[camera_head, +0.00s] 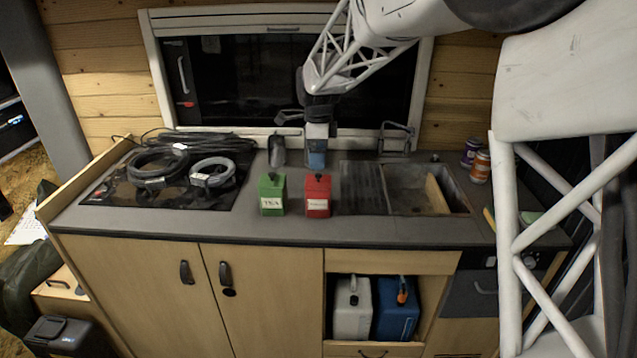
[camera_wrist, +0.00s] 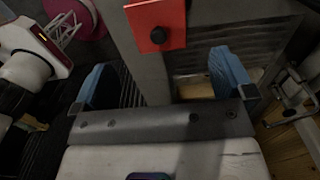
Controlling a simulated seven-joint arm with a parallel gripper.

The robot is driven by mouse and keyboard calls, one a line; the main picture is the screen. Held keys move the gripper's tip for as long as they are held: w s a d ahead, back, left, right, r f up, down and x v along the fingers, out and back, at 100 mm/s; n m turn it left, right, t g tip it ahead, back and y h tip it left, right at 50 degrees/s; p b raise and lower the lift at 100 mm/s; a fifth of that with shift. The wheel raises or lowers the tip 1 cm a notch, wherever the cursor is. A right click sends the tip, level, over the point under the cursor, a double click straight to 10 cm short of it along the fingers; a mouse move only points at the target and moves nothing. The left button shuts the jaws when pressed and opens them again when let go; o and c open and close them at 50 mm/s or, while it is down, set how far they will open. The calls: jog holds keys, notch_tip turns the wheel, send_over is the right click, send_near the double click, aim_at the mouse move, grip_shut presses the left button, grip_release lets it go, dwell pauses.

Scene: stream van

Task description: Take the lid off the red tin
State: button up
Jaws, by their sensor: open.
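The red tin (camera_head: 317,208) stands upright on the counter with a pale label on its front. Its red lid (camera_wrist: 170,17) carries a black knob (camera_wrist: 158,37), which also shows on top of the tin in the head view (camera_head: 318,177). The lid appears seated on the tin. My gripper (camera_head: 316,160) points down just above and behind the red tin in the head view. In the wrist view my gripper (camera_wrist: 165,78) has its two blue fingers wide apart with nothing between them. The lid and knob lie beyond the fingers, near the top edge of that view.
A green tin (camera_head: 272,207) with a similar knob stands close left of the red tin. Coiled cables (camera_head: 160,165) lie on the hob at left. A sink (camera_head: 418,203) is at right, with cans (camera_head: 480,166) behind it. Bare counter (camera_head: 340,230) runs along the front.

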aim_at(318, 174)
jog(key=shift+f, duration=1.05)
jog(key=shift+f, duration=0.1)
jog(key=shift+s+f, duration=0.1)
jog(key=shift+f, duration=2.4)
jog(key=shift+c, duration=0.5)
jog(key=c, duration=0.7)
